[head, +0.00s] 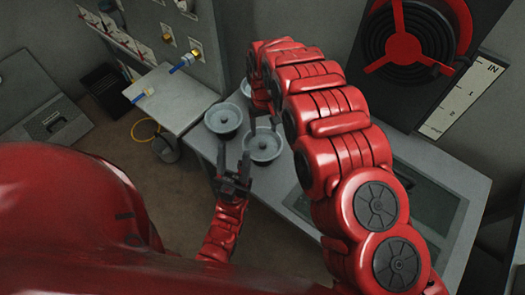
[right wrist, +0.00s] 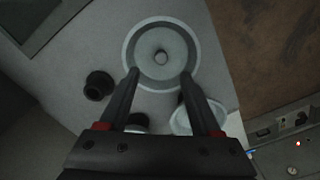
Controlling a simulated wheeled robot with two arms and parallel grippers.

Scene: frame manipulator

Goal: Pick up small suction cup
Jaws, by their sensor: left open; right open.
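Several grey round cups with central knobs stand on the light table: one at the left (head: 223,119), one nearer me (head: 263,146), one partly hidden behind my right arm (head: 246,88). In the right wrist view, a large grey cup (right wrist: 160,40) lies just beyond my right gripper (right wrist: 160,73), which is open, with fingertips over its near rim. A small black round piece (right wrist: 98,86) is left of the fingers; I cannot tell whether it is the small suction cup. Another dark piece (right wrist: 137,121) shows between the fingers. My left gripper (head: 232,162) is open and empty beside the table's edge.
A second grey cup (right wrist: 196,116) is partly behind the right finger in the wrist view. The table (head: 430,155) has a dark recessed panel on its right. A side bench (head: 175,95) with blue-tipped fittings stands left. A red fan-like wheel (head: 400,35) is at the back.

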